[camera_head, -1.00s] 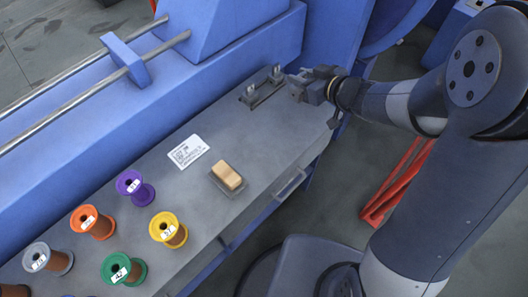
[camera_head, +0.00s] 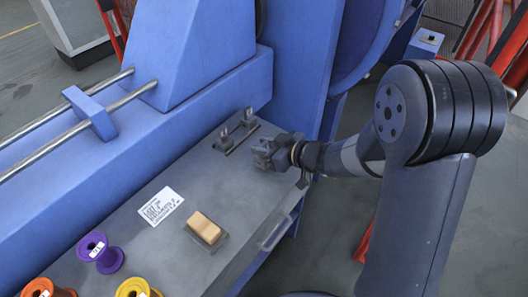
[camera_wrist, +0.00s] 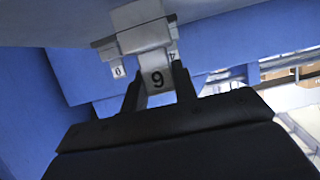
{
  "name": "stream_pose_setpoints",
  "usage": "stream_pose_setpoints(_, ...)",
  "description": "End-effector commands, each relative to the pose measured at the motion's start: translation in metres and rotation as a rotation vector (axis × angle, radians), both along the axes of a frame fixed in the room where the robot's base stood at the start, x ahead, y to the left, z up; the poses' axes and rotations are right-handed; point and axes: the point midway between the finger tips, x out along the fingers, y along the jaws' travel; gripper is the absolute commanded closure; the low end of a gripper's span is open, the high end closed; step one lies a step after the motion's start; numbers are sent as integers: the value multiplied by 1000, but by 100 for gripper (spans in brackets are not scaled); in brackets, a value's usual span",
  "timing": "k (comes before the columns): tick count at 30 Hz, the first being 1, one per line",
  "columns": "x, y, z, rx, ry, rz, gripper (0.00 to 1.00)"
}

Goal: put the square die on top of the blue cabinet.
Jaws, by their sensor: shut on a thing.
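My gripper (camera_head: 264,156) is over the grey bench near its far right end. In the wrist view its two dark fingers (camera_wrist: 159,84) are shut on a grey metal die (camera_wrist: 155,62) marked with a digit that reads 6 or 9. The shape of its opening cannot be told. Two other numbered pieces show beyond it, on the left (camera_wrist: 118,71) and partly hidden on the right. In the head view, a small rack (camera_head: 236,138) with two upright pieces stands left of my gripper. A blue box (camera_head: 426,43) at upper right may be the blue cabinet.
On the bench (camera_head: 160,245) are a white label card (camera_head: 160,206), a tan block on a dark tray (camera_head: 205,227), and purple (camera_head: 100,252), orange and yellow spools. The big blue machine (camera_head: 120,150) walls the back. Red frames stand at right.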

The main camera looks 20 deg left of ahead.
Motion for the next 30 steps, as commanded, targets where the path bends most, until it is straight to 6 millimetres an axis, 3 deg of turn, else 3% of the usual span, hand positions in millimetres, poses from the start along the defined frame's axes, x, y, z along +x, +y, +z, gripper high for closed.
stream_pose_setpoints(3,0,0,-13,3,-1,0,100)
stream_pose_setpoints(14,0,0,-16,3,-1,0,100)
stream_pose_setpoints(15,0,0,-17,0,0,0,71)
stream_pose_setpoints(23,0,0,-16,0,0,0,51)
stream_pose_setpoints(30,0,0,-15,0,0,0,51)
